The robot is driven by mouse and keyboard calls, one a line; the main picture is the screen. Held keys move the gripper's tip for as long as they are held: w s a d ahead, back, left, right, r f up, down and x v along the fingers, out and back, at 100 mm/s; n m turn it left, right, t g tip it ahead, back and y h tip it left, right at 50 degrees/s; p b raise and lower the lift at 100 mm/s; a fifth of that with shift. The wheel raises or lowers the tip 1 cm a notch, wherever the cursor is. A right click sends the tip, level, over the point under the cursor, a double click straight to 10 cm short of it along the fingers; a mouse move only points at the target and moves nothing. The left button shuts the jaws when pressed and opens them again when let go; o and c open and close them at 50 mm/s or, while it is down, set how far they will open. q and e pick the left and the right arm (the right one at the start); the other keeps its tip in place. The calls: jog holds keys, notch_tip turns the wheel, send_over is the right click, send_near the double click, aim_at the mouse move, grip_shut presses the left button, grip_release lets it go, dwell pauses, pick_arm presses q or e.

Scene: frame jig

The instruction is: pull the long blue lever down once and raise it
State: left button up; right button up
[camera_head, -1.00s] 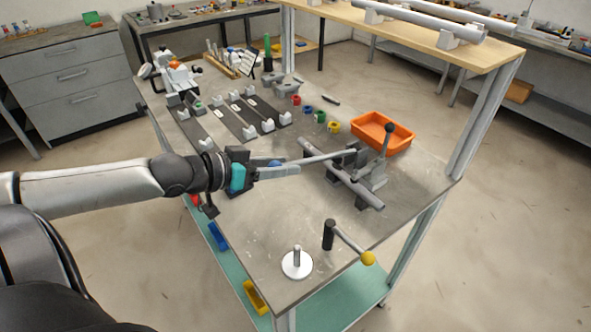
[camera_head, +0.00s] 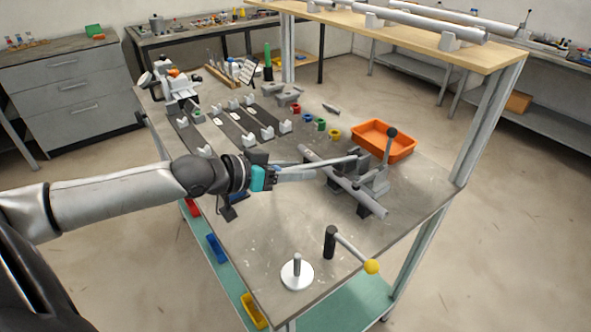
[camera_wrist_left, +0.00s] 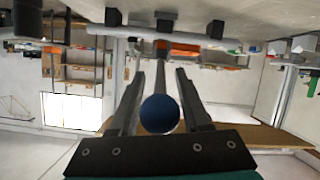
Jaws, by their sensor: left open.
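The long lever (camera_head: 325,162) reaches left from the grey clamp fixture on the bench, close to level in the head view. Its blue ball knob (camera_wrist_left: 160,114) sits between the two fingers in the left wrist view, close to the palm, with gaps on both sides. The lever's rod runs away from the knob between the fingers. My left gripper (camera_head: 314,174) is open around the lever's end and comes in from the left above the bench. In the head view the gripper mostly hides the knob. My right gripper is not in view.
A grey pipe (camera_head: 342,178) lies by the fixture. A second lever with a black ball (camera_head: 391,132) stands upright near an orange bin (camera_head: 374,141). A yellow-knobbed crank (camera_head: 371,266) and a white disc with a post (camera_head: 297,274) stand nearer. A wooden shelf (camera_head: 430,45) overhangs behind.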

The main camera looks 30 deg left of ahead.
pick_arm(q)
grip_shut()
dwell(1.4)
